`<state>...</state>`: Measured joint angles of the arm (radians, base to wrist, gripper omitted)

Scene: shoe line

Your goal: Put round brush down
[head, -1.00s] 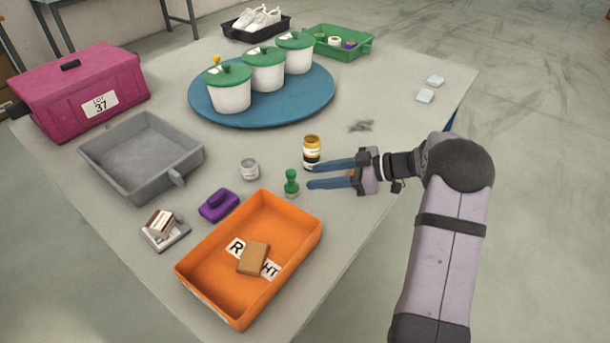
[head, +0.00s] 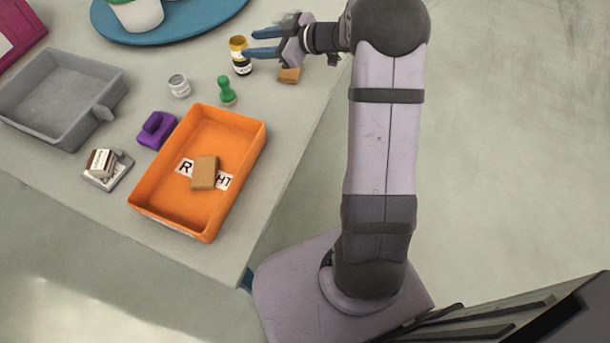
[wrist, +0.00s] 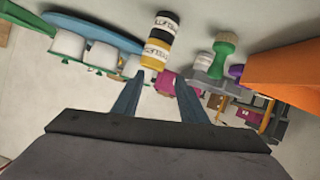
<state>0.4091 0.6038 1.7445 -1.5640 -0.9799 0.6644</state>
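A small green-handled piece (head: 227,92), which I take to be the round brush, stands upright on the table between the grey-white jar and the orange tray. It also shows in the wrist view (wrist: 224,46), right of the fingers, with a pale lower part. My gripper (head: 248,43) is open and empty. It is apart from the brush, beyond it toward the back of the table.
The orange tray (head: 254,141) holds a tan block (head: 204,172) on its label. Another brown block (head: 289,75) lies below my gripper. The blue turntable (head: 190,28) is behind.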

